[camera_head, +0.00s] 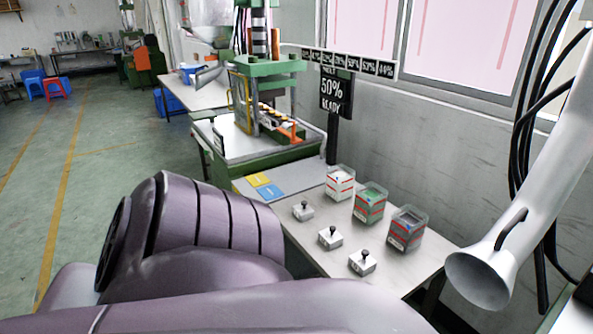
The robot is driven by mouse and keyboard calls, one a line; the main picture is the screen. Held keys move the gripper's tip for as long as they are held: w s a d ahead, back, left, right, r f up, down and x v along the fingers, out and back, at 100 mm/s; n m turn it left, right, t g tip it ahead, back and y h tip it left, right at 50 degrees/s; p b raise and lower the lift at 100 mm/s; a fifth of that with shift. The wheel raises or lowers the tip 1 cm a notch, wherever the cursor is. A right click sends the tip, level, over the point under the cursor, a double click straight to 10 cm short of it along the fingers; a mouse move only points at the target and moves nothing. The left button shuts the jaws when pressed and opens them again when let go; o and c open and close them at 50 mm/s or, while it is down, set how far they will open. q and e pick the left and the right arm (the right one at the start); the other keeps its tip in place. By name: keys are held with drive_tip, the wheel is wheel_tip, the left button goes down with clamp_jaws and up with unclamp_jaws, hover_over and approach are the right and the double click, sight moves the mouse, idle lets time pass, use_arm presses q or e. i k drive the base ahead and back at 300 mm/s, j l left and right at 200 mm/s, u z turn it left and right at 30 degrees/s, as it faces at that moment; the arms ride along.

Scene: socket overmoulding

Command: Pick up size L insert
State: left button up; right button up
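Three small white blocks with black knobs stand in a slanting row on the white table: a far block (303,213), a middle block (330,240) and a near block (362,265). Behind them stand three clear boxes with red bands: a far box (340,184), a middle box (370,204) and a near box (406,229). The markings are too small to read, so I cannot tell which of these is the size L insert or holds it. Neither of my grippers shows; my purple arm links fill the foreground.
The white table (290,187) carries a yellow pad (258,180) and a blue pad (270,192). A green press (262,100) stands beyond it, next to a sign (337,94) reading "50% READY". A white duct (535,190) hangs at the right.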

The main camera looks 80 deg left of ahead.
sight(302, 211)
drive_tip(key=k+j+u, duration=0.35)
drive_tip(key=u, duration=1.8)
drive_tip(key=i+j+z, duration=0.15)
drive_tip(key=j, duration=0.3)
drive_tip(key=i+j+z, duration=0.1)
drive_tip(key=i+j, duration=0.25)
drive_tip(key=i+j+z, duration=0.15)
drive_tip(key=j, duration=0.45)
drive_tip(key=i+j+z, duration=0.1)
drive_tip(key=i+j, duration=0.15)
drive_tip(key=j, duration=0.25)
drive_tip(key=i+j+z, duration=0.15)
drive_tip(key=j, duration=0.35)
drive_tip(key=i+j+z, duration=0.1)
drive_tip(key=j, duration=0.4)
drive_tip(key=i+j+z, duration=0.15)
drive_tip(key=j, duration=0.4)
drive_tip(key=i+j+z, duration=0.15)
drive_tip(key=j, duration=0.4)
drive_tip(key=k, duration=0.05)
